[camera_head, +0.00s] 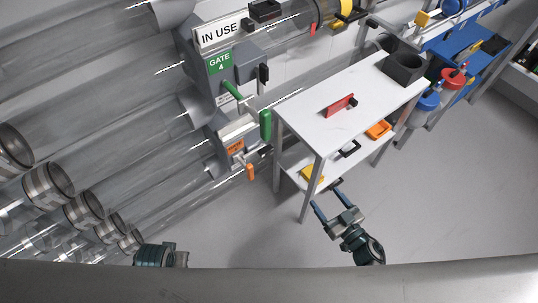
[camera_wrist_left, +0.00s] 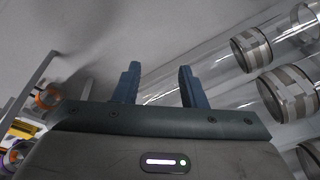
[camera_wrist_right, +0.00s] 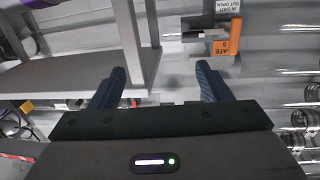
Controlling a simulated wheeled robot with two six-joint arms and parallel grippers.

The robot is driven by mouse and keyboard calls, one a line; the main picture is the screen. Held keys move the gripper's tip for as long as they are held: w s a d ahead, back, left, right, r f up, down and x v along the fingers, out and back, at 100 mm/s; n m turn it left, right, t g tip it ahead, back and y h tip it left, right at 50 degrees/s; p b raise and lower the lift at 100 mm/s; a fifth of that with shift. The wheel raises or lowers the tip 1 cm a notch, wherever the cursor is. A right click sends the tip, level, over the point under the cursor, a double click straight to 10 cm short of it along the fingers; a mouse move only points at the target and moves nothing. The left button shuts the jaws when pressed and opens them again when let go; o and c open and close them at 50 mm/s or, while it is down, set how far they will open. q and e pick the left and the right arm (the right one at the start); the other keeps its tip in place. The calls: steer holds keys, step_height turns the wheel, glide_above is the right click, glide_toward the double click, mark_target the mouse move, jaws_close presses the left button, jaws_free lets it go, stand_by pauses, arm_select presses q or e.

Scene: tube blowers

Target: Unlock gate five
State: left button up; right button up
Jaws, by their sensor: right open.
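Gate five (camera_head: 235,147) is a grey housing with an orange label on a clear tube, below gate four (camera_head: 220,64) with its green label. An orange-tipped handle (camera_head: 250,172) hangs beside gate five. In the right wrist view, the orange gate five label (camera_wrist_right: 225,46) shows upside down at upper right. My right gripper (camera_head: 329,206) is open and empty, right of gate five and in front of the white table. Its fingers also show apart in the right wrist view (camera_wrist_right: 157,92). My left gripper (camera_wrist_left: 157,86) is open and empty; the head view shows only part of that arm.
A white table (camera_head: 310,110) stands right of the gates, with a red object (camera_head: 340,105) and a dark box (camera_head: 403,67) on top. Its lower shelf holds an orange tray (camera_head: 378,130) and small items. Clear tubes fill the left. Open floor (camera_head: 450,200) lies at right.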

steer(key=shift+s+d+f, duration=0.15)
steer(key=shift+s+d, duration=0.4)
steer(key=shift+d, duration=0.15)
steer(key=shift+s+d+f, duration=0.1)
steer(key=shift+s+d, duration=0.4)
steer(key=shift+d, duration=0.2)
